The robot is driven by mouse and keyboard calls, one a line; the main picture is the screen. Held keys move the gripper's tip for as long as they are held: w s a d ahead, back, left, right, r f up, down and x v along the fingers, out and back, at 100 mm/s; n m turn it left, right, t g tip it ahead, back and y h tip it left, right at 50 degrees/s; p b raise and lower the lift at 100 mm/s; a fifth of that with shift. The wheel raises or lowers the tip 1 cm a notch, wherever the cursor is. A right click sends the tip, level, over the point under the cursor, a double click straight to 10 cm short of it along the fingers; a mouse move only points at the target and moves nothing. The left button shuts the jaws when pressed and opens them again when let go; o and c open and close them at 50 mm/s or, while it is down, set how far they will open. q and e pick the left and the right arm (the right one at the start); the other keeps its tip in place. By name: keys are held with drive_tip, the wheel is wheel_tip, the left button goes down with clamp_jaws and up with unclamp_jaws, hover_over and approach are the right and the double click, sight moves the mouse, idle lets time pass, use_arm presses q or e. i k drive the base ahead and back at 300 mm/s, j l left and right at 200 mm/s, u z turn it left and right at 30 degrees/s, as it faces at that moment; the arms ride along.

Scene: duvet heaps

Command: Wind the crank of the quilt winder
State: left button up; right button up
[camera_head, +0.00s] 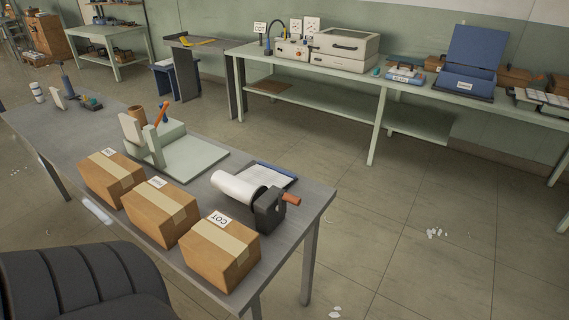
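A device with a white roll (238,188) and a dark end block (269,210) stands near the right end of the grey table; it looks like the quilt winder. An orange handle (291,198) sticks out to the right of the block and looks like its crank. Another device, a pale green stand (180,158) with upright plates and an orange lever (162,113), stands left of it. Neither of my grippers is in view, and nothing touches the orange handle.
Several taped cardboard boxes line the front edge, one (220,250) close before the roll. A blue-edged pad (270,174) lies behind it. A dark ribbed shape (85,285) fills the bottom left. The floor right of the table is mostly clear, with white scraps (436,233).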

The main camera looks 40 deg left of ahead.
sight(247, 193)
drive_tip(key=i, duration=1.85)
drive_tip(key=i+u, duration=0.25)
drive_tip(key=u, duration=0.2)
drive_tip(key=i+l+u, duration=0.15)
drive_tip(key=i+u, duration=0.15)
drive_tip(key=u, duration=0.15)
drive_tip(key=i+l+u, duration=0.2)
drive_tip(key=u, duration=2.65)
